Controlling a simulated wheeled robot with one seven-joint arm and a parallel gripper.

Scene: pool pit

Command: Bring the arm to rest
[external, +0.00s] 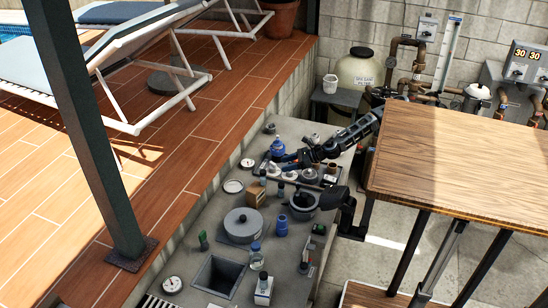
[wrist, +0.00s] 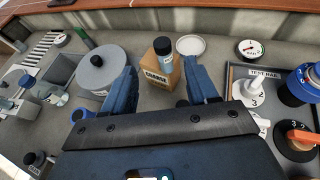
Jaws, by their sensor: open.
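My gripper (wrist: 160,66) shows in the wrist view with its two blue fingers spread apart and nothing held between them. Beyond the fingertips stands a cardboard box (wrist: 157,76) with a dark-capped bottle (wrist: 163,52) at it; whether they touch the fingers is hard to tell. The finger gap is too small to judge there.
A round grey lid (wrist: 103,66) lies left of the fingers. A test rail tray (wrist: 240,72) with valves is at the right. The counter has a square opening (external: 219,276) and several bottles. A wooden table (external: 465,150) stands right of the arm.

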